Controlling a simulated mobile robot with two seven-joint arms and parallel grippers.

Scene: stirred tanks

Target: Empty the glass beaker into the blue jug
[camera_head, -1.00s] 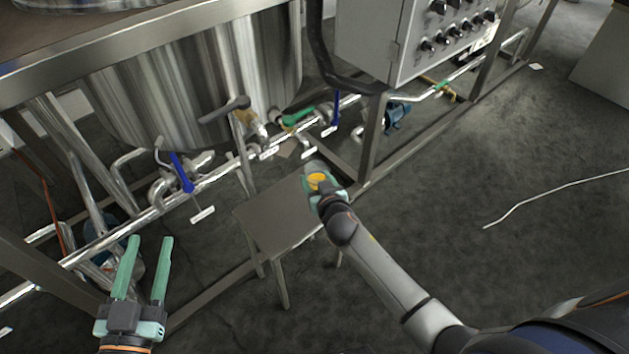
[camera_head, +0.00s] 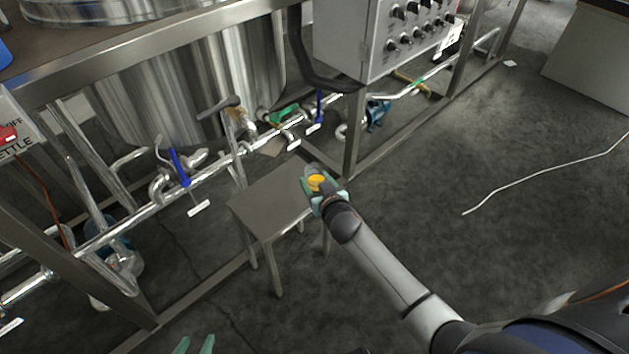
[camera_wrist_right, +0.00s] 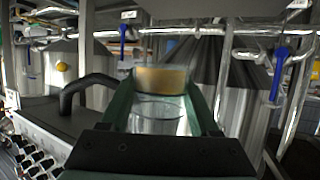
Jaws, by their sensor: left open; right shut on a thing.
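The glass beaker (camera_head: 312,171) with amber liquid is in my right gripper (camera_head: 314,188), beside the small metal stool's right edge in the head view. In the right wrist view the beaker (camera_wrist_right: 160,112) stands between the two green fingers, with an amber band near its top. My left gripper (camera_head: 194,345) shows only its green fingertips at the bottom edge; they are apart with nothing seen between them. A blue object (camera_head: 4,54) is cut off at the upper left edge, on the raised deck; I cannot tell whether it is the blue jug.
A small metal stool (camera_head: 262,205) with a bare top stands by the frame. Steel tanks (camera_head: 190,85), pipes with blue-handled valves (camera_head: 178,166) and a control box (camera_head: 375,40) lie behind. A white hose (camera_head: 540,180) crosses the otherwise open floor at right.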

